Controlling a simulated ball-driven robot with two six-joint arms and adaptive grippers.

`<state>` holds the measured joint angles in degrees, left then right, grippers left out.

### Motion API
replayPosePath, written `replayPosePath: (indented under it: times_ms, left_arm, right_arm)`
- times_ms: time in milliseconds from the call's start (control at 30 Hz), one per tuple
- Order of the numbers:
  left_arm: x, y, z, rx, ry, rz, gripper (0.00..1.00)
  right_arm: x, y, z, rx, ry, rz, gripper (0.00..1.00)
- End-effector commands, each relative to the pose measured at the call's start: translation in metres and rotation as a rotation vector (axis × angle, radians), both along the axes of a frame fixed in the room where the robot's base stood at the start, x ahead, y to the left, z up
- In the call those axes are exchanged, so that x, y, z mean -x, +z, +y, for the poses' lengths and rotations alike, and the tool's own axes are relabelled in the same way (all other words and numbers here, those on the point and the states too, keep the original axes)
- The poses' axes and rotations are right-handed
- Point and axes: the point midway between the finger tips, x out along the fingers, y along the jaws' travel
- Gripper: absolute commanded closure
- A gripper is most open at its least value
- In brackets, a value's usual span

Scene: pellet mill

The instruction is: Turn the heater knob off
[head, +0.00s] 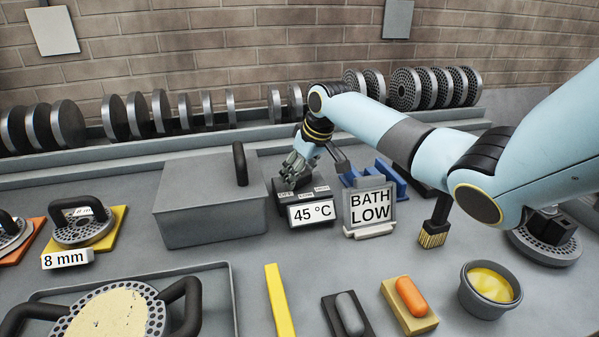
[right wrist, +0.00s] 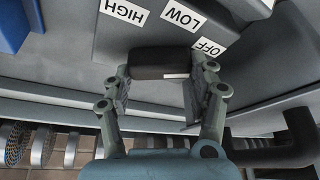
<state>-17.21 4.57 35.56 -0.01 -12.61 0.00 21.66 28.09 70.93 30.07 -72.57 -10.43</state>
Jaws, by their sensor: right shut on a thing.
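The heater (head: 284,206) is a dark box with OFF, LOW and HIGH labels on top and a 45 °C sign (head: 311,212) at its front. In the right wrist view the heater knob (right wrist: 155,62) is a dark bar with a short white mark near its right end. My right gripper (head: 293,177) reaches down onto the heater, and in the right wrist view its fingers (right wrist: 157,95) are shut on the knob from both sides. The OFF label (right wrist: 208,47) is close to the right finger. The gripper hides the knob in the head view. My left gripper is not in view.
A grey lidded bath (head: 205,215) with a black handle stands left of the heater. A BATH LOW sign (head: 370,208) and a blue rack (head: 388,178) are at its right. A brush (head: 434,232) and a yellow-filled bowl (head: 490,287) lie further right. Several dies line the back shelf.

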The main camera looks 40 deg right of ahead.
Motion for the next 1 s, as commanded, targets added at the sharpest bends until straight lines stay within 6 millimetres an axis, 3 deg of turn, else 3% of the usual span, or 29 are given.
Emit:
replayPosePath:
  times_ms: [300,333,500,800,1000]
  left_arm:
    - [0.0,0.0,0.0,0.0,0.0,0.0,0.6]
    - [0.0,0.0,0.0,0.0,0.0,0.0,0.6]
    - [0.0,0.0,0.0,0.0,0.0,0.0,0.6]
    - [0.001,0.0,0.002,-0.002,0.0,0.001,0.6]
    - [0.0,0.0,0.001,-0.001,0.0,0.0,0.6]
  right_arm:
    - [-0.002,0.003,-0.001,0.003,0.0,-0.006,0.74]
    - [-0.002,0.003,-0.001,0.003,0.0,-0.006,0.39]
    - [-0.001,0.002,-0.001,0.002,0.0,-0.004,0.17]
    - [0.0,0.002,-0.001,0.001,0.001,-0.002,0.17]
    - [0.01,0.026,-0.001,0.005,0.003,-0.003,0.17]
